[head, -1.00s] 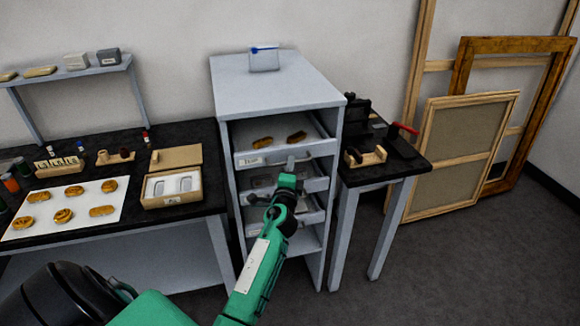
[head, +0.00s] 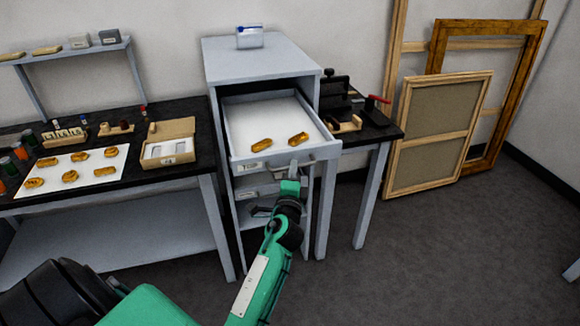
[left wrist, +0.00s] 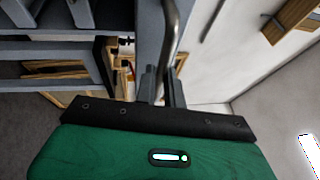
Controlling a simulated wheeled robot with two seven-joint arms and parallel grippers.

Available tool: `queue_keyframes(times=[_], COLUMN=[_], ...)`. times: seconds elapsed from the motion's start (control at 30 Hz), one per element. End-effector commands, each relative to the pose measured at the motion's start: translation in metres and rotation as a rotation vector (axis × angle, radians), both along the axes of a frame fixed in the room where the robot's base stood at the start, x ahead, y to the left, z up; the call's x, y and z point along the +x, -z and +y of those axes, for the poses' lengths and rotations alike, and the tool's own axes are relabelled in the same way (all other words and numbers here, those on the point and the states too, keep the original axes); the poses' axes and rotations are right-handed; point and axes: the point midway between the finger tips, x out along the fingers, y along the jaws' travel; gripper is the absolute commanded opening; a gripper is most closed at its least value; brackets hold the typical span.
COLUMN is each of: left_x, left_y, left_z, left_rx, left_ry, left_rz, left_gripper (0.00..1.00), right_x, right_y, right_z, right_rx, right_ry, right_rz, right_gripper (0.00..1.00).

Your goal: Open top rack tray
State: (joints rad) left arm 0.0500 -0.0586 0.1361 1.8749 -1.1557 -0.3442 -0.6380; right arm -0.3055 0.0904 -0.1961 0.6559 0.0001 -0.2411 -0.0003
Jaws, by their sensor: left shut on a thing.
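The top rack tray (head: 265,118) is pulled well out of the grey rack (head: 262,68) in the head view. Two gilt fragments, one on the left (head: 261,145) and one on the right (head: 298,139), lie near its front. My left gripper (head: 293,172) is at the tray's front, right of its middle, shut on the tray handle. In the left wrist view the handle (left wrist: 172,40) is a metal bar running down between the fingers (left wrist: 160,85). My right gripper is not in view.
Lower trays (head: 258,188) sit inside the rack beneath. A black-topped bench (head: 140,193) with a white sheet of gilt pieces stands left. A small black table (head: 372,131) with a red-handled tool stands close right. Wooden frames (head: 440,130) lean on the wall.

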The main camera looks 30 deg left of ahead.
Motion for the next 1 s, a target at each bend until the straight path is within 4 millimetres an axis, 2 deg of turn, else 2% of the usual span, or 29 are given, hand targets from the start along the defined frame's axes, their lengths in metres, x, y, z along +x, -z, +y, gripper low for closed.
queue_keyframes(times=[0.1, 0.23, 0.63, 0.67, 0.77, 1.0], left_x=[-0.007, -0.011, -0.012, -0.012, -0.012, -0.012], left_y=[0.002, 0.001, 0.001, 0.001, 0.001, 0.0], left_z=[-0.008, -0.012, -0.014, -0.014, -0.014, -0.014], left_rx=[-0.003, -0.003, -0.002, -0.002, -0.002, -0.001], left_ry=[-0.001, -0.001, -0.001, -0.001, -0.001, -0.001], left_rz=[0.002, 0.001, 0.001, 0.001, 0.001, 0.0], left_gripper=[0.0, 0.0, 0.0, 0.13, 0.32, 0.32], right_x=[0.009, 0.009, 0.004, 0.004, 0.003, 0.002], right_y=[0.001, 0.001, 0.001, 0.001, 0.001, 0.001], right_z=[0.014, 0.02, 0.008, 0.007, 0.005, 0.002], right_rx=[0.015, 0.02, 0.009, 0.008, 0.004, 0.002], right_ry=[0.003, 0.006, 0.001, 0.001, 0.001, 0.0], right_rz=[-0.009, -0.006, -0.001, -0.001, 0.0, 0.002], right_gripper=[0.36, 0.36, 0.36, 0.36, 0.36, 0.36])
